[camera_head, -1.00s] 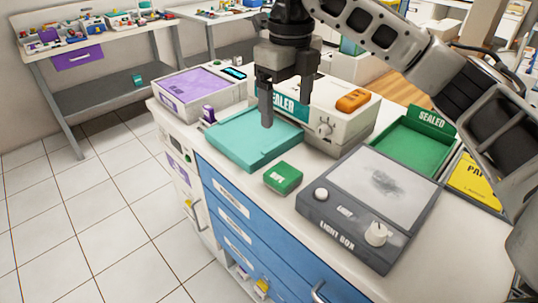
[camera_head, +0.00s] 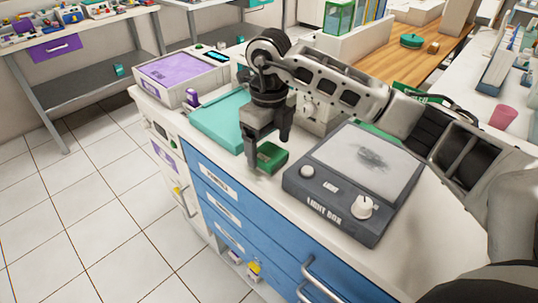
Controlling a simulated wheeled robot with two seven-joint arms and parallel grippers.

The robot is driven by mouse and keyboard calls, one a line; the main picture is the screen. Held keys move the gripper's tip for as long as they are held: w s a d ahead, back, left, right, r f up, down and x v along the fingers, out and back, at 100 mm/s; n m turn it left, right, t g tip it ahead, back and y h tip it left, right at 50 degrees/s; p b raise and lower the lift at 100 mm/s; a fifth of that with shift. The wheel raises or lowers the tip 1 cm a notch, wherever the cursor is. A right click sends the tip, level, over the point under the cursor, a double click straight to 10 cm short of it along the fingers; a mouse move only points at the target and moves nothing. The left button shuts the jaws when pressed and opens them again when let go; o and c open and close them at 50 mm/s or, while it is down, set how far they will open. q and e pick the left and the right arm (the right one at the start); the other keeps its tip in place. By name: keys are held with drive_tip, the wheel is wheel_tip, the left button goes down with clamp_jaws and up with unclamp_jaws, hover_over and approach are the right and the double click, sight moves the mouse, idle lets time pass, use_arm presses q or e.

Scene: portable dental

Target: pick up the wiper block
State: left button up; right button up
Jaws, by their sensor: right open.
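The wiper block, a small green block (camera_head: 273,160), lies on the white cabinet top between the teal tray and the light box. My right gripper (camera_head: 268,154) points down over it, with its fingers apart. One finger is at the block's left side, and the other is near its far right corner. The gripper hides part of the block, and I cannot tell whether a finger touches it. My left gripper is not in view.
The grey light box (camera_head: 330,196) with white knobs stands close to the right of the block. The teal tray (camera_head: 213,124) is just behind it, with a purple-topped box (camera_head: 180,82) farther back. Blue drawers (camera_head: 235,205) form the cabinet front.

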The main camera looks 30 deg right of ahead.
drive_tip(key=shift+f, duration=0.7)
drive_tip(key=c, duration=1.1)
drive_tip(key=shift+r, duration=0.2)
drive_tip(key=shift+r, duration=0.3)
wheel_tip(320, 180, up, 3)
drive_tip(key=shift+f+b, duration=0.2)
drive_tip(key=shift+b, duration=0.2)
drive_tip(key=s+d+r, duration=0.9)
drive_tip(key=d, duration=0.1)
drive_tip(key=shift+d+r, duration=0.25)
drive_tip(key=shift+r, duration=0.05)
